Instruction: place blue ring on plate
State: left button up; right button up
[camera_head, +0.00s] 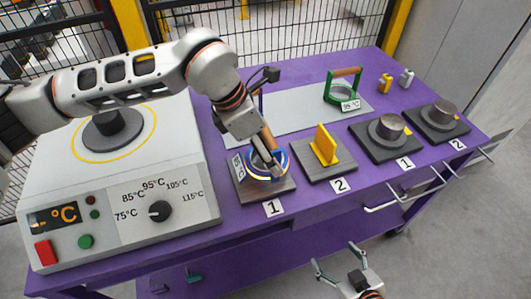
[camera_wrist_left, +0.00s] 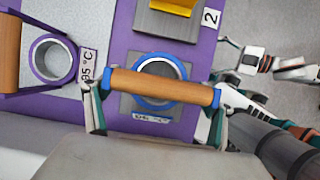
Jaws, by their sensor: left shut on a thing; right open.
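The blue ring (camera_head: 283,160) has a wooden handle (camera_wrist_left: 160,87) and a temperature tag, and sits over the plate marked 1 (camera_head: 283,188). In the left wrist view the blue ring (camera_wrist_left: 183,72) shows below the handle, over the plate's grey surface (camera_wrist_left: 128,105). I cannot tell whether the ring touches the plate. My left gripper (camera_head: 264,150) is shut on the blue ring by its handle, with a finger at each end in the left wrist view (camera_wrist_left: 158,95). My right gripper (camera_head: 343,268) is open and empty in front of the table.
A heater box (camera_head: 120,180) with a dial stands left on the purple table. A plate marked 2 (camera_head: 340,172) holds a yellow piece (camera_head: 325,147). A green ring (camera_head: 330,88) stands behind on a grey mat (camera_head: 293,118). Two dark bases with metal cylinders (camera_head: 390,127) stand right.

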pick_arm(q)
jog(key=shift+f, duration=1.2)
jog(key=shift+f, duration=0.1)
jog(key=o, duration=1.5)
jog(key=shift+f, duration=0.1)
jog(key=v, duration=1.2)
jog(key=shift+r, duration=0.25)
